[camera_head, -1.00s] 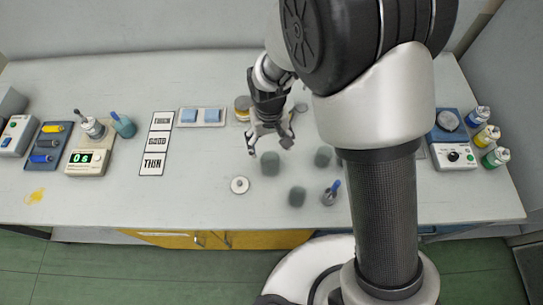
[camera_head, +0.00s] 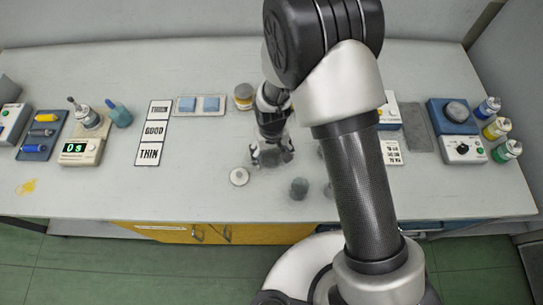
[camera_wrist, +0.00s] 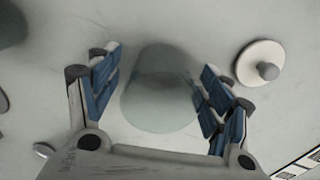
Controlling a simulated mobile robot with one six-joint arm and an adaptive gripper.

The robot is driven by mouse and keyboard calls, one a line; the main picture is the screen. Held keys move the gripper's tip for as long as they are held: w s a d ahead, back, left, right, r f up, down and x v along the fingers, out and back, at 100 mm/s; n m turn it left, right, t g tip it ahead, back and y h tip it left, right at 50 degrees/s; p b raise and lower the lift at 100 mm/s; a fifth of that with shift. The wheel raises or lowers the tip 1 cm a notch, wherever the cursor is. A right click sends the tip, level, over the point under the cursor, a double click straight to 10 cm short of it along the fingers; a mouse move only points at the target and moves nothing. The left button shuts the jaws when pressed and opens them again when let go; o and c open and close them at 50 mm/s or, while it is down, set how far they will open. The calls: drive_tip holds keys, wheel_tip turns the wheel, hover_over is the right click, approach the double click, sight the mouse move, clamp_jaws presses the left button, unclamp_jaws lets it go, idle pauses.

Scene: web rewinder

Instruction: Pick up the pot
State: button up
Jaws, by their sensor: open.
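A grey-green cylindrical pot (camera_wrist: 160,95) stands between the two fingers of my gripper (camera_wrist: 160,88) in the wrist view, with gaps visible on both sides. In the head view my gripper (camera_head: 271,158) points down over this pot's spot and mostly hides it. The fingers are open and do not clearly touch the pot.
The THIN/GOOD card strip (camera_head: 154,132) and a tray with blue blocks (camera_head: 198,105) lie to the left. A jar (camera_head: 243,96) stands behind my gripper. Several capped bottles (camera_head: 497,130) are at the far right.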

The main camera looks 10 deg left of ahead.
drive_tip(key=shift+c, duration=0.4)
drive_tip(key=c, duration=1)
drive_tip(key=shift+r, duration=0.1)
